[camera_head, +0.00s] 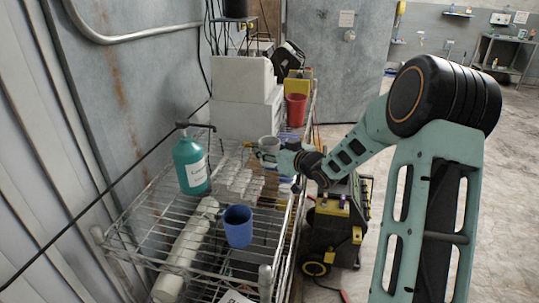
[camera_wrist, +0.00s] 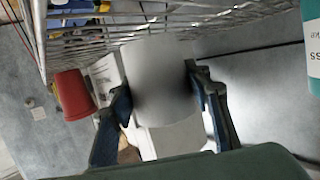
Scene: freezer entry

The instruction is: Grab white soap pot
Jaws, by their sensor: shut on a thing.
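The white soap pot (camera_wrist: 160,85) is a pale grey-white cylinder in the middle of the wrist view, between the two fingers of my gripper (camera_wrist: 160,95). The fingers are shut on its sides. In the head view the pot (camera_head: 268,145) shows at the end of my gripper (camera_head: 268,157), over the far part of the wire shelf. I cannot tell from these frames whether its base touches anything below.
A wire shelf rack (camera_head: 150,243) carries a teal bottle (camera_head: 190,167), a blue cup (camera_head: 237,227), a red cup (camera_head: 296,110), white boxes (camera_head: 240,88) and an egg-tray-like stack (camera_head: 240,182). A black and yellow machine (camera_head: 335,225) stands right of the rack. Open floor lies further right.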

